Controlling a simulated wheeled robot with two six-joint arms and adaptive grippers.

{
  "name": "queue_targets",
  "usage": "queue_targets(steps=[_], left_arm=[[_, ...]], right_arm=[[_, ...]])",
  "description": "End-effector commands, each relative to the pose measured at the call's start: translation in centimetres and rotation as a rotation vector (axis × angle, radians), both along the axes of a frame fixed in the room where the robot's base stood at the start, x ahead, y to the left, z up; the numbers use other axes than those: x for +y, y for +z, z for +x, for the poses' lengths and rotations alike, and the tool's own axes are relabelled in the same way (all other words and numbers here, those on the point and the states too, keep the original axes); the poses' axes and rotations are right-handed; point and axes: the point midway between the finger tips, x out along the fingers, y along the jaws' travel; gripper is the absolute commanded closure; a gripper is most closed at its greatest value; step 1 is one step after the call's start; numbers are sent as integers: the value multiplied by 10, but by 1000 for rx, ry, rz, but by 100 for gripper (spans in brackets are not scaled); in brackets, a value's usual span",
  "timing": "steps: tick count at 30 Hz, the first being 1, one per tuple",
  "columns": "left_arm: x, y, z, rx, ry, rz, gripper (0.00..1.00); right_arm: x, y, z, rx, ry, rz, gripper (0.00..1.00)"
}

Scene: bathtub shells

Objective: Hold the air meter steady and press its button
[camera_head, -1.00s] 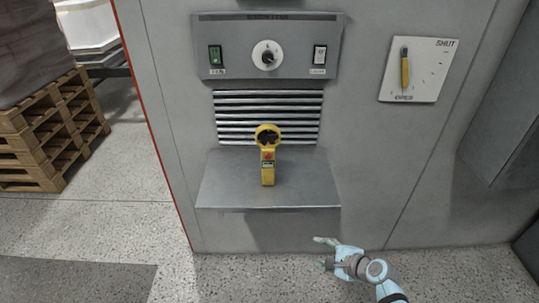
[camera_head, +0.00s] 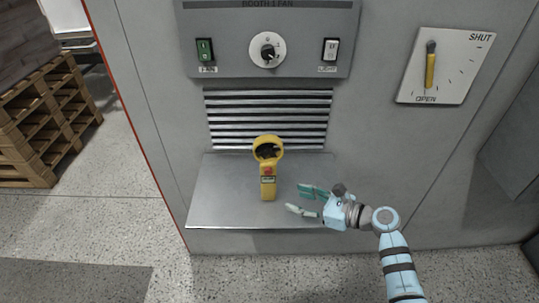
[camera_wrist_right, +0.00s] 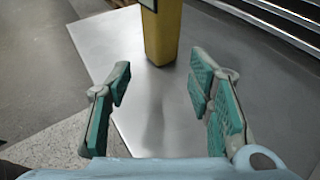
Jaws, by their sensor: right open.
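The yellow air meter (camera_head: 268,185) stands upright on the grey metal shelf (camera_head: 215,205) below the vent. It has a ring-shaped head on top and a red button (camera_head: 267,171) on its front. My right gripper (camera_head: 296,199) is just right of the meter's handle, apart from it, with its fingers toward the meter. In the right wrist view the lower part of the meter (camera_wrist_right: 162,40) stands beyond and between the spread fingers of my right gripper (camera_wrist_right: 160,92), which is empty. My left gripper is not in view.
A control panel (camera_head: 230,55) with a dial and two switches is above the louvred vent (camera_head: 225,115). A plate with a yellow lever (camera_head: 430,70) is on the wall at right. A wooden pallet (camera_head: 45,120) stands at far left. The shelf around the meter is bare.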

Motion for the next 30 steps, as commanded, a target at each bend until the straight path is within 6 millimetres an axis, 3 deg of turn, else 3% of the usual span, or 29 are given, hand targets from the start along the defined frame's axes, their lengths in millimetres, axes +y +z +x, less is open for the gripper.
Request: queue_targets(steps=[5, 14, 21, 30], left_arm=[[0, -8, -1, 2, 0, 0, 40], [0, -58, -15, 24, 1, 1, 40], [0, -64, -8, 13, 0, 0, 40], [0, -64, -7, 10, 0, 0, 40]], right_arm=[[6, -5, 3, 2, 0, 3, 53], [48, -26, 32, -1, -1, 3, 53], [75, -31, 51, 2, -1, 1, 53], [79, -31, 54, 1, 0, 0, 53]])
